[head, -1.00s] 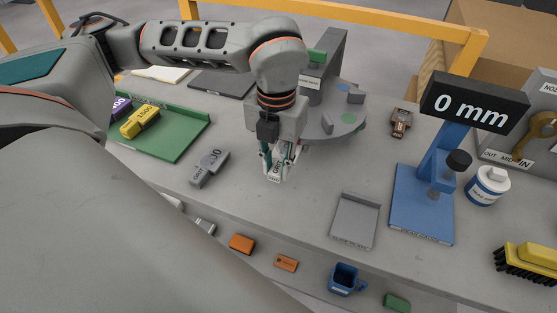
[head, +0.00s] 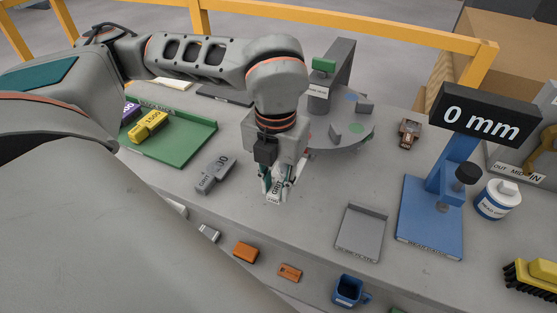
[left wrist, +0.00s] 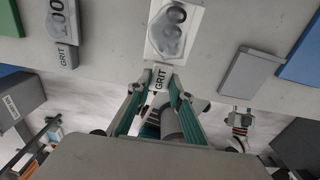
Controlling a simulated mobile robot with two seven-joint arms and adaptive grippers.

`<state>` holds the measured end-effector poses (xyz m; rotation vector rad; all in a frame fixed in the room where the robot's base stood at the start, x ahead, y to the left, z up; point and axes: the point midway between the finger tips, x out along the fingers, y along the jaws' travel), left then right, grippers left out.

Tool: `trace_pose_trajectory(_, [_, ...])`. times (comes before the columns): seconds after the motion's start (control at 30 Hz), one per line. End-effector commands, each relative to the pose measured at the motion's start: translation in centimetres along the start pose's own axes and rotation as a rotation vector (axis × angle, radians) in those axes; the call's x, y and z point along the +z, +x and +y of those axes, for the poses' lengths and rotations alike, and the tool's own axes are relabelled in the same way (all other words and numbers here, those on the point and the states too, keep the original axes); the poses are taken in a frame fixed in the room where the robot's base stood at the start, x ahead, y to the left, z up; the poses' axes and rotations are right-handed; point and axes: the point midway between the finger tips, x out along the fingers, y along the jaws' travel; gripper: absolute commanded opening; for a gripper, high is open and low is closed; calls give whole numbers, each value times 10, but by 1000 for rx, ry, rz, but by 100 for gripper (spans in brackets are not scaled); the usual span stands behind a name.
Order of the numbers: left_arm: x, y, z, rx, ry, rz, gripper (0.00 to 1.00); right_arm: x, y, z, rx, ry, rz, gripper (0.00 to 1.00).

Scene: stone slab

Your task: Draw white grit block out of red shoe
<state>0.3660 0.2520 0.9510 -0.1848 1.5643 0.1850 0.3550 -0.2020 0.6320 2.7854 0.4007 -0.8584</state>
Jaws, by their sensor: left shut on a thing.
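The white grit block (head: 272,199) shows just under my left gripper (head: 275,187) in the head view. In the left wrist view the block's wide pale head (left wrist: 172,30) lies ahead of the fingers, and its narrow end marked GRIT sits between the fingertips (left wrist: 160,76). My left gripper is shut on that narrow end. The fingers hide part of the block; I cannot tell whether it touches the slab. A small reddish-brown piece (head: 409,131) lies apart at the back right; I cannot tell if it is the red shoe.
A grey grit block (head: 215,174) lies left of the gripper. A green tray (head: 185,147) holds yellow and purple blocks. A round grey stand (head: 345,136) is behind. A grey plate (head: 362,230) and blue gauge (head: 430,215) stand right. The slab between gripper and plate is clear.

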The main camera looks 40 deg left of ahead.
Motion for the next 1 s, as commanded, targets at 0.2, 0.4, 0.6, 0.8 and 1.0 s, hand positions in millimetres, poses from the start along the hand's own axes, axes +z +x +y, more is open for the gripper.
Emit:
trace_pose_trajectory(0.2, [-2, 0, 0, 0, 0, -1, 0, 1, 0, 0, 0, 0, -2, 40])
trace_pose_trajectory(0.4, [-2, 0, 0, 0, 0, -1, 0, 1, 0, 0, 0, 0, -1, 40])
trace_pose_trajectory(0.6, [-7, -6, 0, -1, 1, -2, 0, -3, -1, 0, 0, 0, 2, 40])
trace_pose_trajectory(0.8, [-17, -16, 0, -1, 2, -3, 0, -10, -4, 2, 2, -1, 9, 40])
trace_pose_trajectory(1.0, [-27, -26, 0, -1, 2, -2, 0, -14, -5, 2, 2, -1, 12, 40])
